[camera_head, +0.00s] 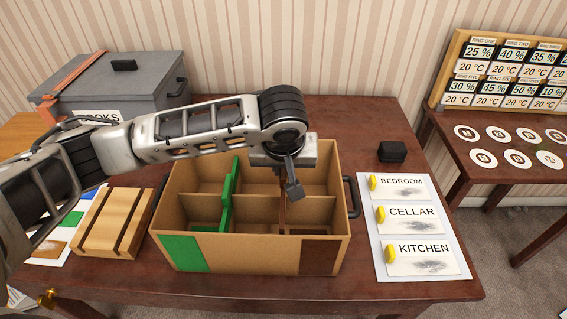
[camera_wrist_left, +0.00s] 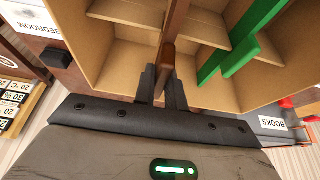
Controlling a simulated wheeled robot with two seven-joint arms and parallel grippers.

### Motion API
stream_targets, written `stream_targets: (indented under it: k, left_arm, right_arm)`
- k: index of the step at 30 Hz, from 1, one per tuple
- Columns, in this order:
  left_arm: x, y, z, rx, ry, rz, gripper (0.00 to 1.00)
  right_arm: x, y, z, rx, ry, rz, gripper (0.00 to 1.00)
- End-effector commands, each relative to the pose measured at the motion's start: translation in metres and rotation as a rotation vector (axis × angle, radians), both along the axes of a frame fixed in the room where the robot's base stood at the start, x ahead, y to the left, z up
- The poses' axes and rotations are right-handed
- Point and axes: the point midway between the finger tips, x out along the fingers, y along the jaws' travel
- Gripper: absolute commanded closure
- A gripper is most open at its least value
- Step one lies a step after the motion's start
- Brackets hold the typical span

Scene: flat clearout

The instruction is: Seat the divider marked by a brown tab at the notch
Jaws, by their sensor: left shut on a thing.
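The cardboard box (camera_head: 250,247) stands on the table with a green patch (camera_head: 184,254) and a brown patch (camera_head: 319,257) on its front wall. My left gripper (camera_head: 288,180) reaches over the box's right half. It is shut on the brown divider (camera_wrist_left: 169,50), between the two fingers (camera_wrist_left: 164,88) in the left wrist view. The brown divider shows only as a narrow upright strip in the head view (camera_head: 282,214). Whether its lower edge touches the box floor is hidden. A green divider (camera_head: 228,195) stands in the left half; it also shows in the wrist view (camera_wrist_left: 246,44). My right gripper is out of view.
A slotted wooden block (camera_head: 115,222) lies left of the box. A card with BEDROOM, CELLAR and KITCHEN labels (camera_head: 421,273) and a small black block (camera_head: 392,152) lie to the right. A grey BOOKS box (camera_head: 120,85) stands behind at left.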

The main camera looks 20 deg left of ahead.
Motion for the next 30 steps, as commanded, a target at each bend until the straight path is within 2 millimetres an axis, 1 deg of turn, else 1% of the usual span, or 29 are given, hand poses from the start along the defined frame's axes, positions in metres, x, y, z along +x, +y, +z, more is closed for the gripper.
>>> stream_targets:
  k: [30]
  left_arm:
    - [0.0, 0.0, -0.026, 0.0, 0.0, 0.0, 1.0]
  right_arm:
    - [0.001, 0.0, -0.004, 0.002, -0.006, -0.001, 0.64]
